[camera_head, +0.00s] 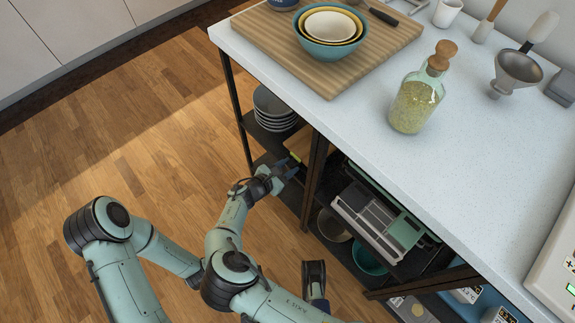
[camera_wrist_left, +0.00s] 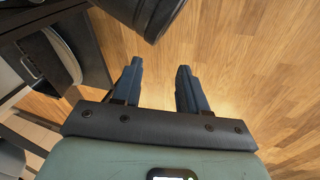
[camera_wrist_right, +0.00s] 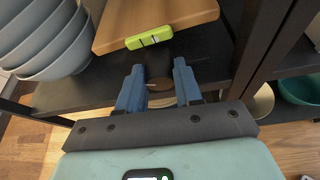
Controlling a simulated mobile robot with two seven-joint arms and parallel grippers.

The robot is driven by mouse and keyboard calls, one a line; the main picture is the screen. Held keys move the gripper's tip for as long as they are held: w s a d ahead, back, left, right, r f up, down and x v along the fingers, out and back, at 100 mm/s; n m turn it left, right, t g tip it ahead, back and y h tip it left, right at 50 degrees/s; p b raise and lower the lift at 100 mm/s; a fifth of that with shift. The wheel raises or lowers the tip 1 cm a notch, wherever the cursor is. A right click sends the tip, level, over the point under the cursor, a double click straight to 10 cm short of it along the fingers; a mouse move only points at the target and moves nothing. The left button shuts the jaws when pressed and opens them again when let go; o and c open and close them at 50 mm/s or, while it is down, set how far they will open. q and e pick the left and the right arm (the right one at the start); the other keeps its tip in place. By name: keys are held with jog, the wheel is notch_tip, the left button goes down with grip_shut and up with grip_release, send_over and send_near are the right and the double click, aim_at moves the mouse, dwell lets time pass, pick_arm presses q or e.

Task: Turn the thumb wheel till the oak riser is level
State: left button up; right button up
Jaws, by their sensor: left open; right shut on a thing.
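The oak riser (camera_wrist_right: 158,14) is a light wooden board on the dark shelf, seen in the right wrist view; a bit of it shows in the head view. A yellow-green spirit level (camera_wrist_right: 149,38) is at its near edge. The edge slants up to the right in the picture; the bubble is too small to read. The thumb wheel (camera_wrist_right: 158,74), a dark round piece, is below that edge. My right gripper (camera_wrist_right: 158,66) is shut on it, one blue finger at each side; it also shows in the head view (camera_head: 284,170). My left gripper (camera_wrist_left: 160,70) is open and empty above the floor.
Stacked grey bowls (camera_wrist_right: 40,38) stand left of the riser. A dark frame post (camera_wrist_right: 265,45) stands to its right. The white worktop (camera_head: 340,120) overhangs the shelves, with a cutting board (camera_head: 340,78) and glass bottle (camera_head: 415,100). The wooden floor (camera_head: 150,160) is clear.

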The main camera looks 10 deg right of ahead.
pick_arm(q)
jog(key=shift+s+d+r+g+p, duration=0.15)
jog(key=shift+s+d+r+p, duration=0.15)
jog(key=shift+s, duration=0.2)
jog(key=shift+s+d+r+g+p, duration=0.2)
jog(key=shift+s+r, duration=0.1)
jog(key=shift+s, duration=0.15)
jog(key=shift+s+d+r+g+p, duration=0.2)
jog(key=shift+s+r, duration=0.1)
jog(key=shift+s, duration=0.2)
pick_arm(e)
jog(key=shift+s+m+t+y, duration=0.1)
jog(key=shift+m+t+y, duration=0.2)
jog(key=shift+m+t, duration=0.65)
jog(key=shift+m+g, duration=0.25)
jog(key=o, duration=1)
jog(key=shift+o, duration=0.2)
pick_arm(q)
jog(key=shift+s, duration=0.1)
